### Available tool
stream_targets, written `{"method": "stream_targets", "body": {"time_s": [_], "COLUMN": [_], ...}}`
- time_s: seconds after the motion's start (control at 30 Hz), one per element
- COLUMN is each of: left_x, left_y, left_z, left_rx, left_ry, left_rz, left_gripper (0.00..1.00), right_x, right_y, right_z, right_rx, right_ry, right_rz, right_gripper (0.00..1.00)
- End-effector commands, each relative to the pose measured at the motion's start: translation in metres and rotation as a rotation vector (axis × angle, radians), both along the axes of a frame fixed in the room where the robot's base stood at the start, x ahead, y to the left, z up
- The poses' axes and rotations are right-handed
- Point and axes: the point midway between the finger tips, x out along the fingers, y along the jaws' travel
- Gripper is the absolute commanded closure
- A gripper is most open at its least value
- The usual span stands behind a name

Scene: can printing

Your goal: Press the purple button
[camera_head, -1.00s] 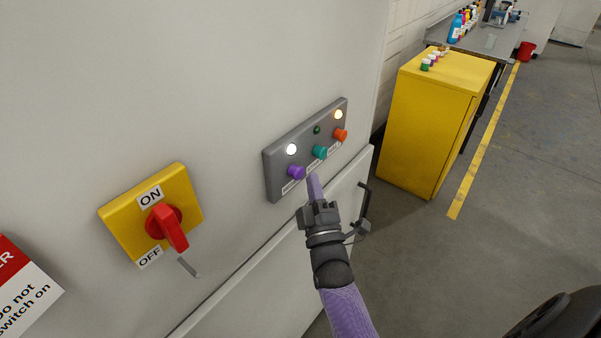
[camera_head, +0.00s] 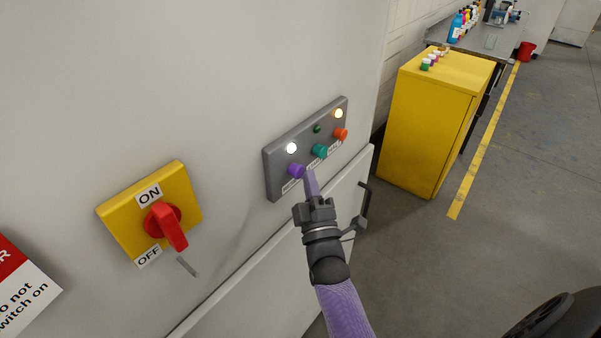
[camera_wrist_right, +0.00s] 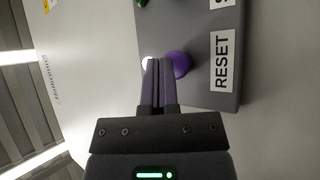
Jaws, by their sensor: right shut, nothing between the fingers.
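The purple button (camera_head: 296,171) is a round knob at the lower left of a grey control panel (camera_head: 275,184) on the white machine wall. In the right wrist view the purple button (camera_wrist_right: 181,64) shows beside the fingertips, next to a RESET label (camera_wrist_right: 222,62). My right gripper (camera_head: 309,172) is shut and empty, with its fingertips pointing at the panel just right of and below the button. In the right wrist view the closed fingers (camera_wrist_right: 158,64) partly overlap the button's left edge; I cannot tell whether they touch it. My left gripper is not in view.
A teal button (camera_head: 319,151) and an orange button (camera_head: 341,134) sit on the same panel, with a lit white lamp (camera_head: 291,148). A red ON/OFF switch (camera_head: 168,226) is at left. A door handle (camera_head: 364,205) is right of my gripper. A yellow cabinet (camera_head: 420,130) stands at right.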

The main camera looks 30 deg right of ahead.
Motion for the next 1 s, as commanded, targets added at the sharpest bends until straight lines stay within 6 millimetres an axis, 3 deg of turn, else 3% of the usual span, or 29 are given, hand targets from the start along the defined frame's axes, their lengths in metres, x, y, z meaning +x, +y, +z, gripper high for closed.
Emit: {"method": "stream_targets", "body": {"time_s": [1.0], "left_x": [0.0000], "left_y": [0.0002], "left_z": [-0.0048], "left_rx": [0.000], "left_ry": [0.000], "left_rz": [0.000], "left_gripper": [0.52], "right_x": [0.0083], "right_y": [0.0035], "right_z": [-0.0006], "right_rx": [0.000], "right_ry": [0.002], "right_rz": [0.001], "right_gripper": [1.00]}}
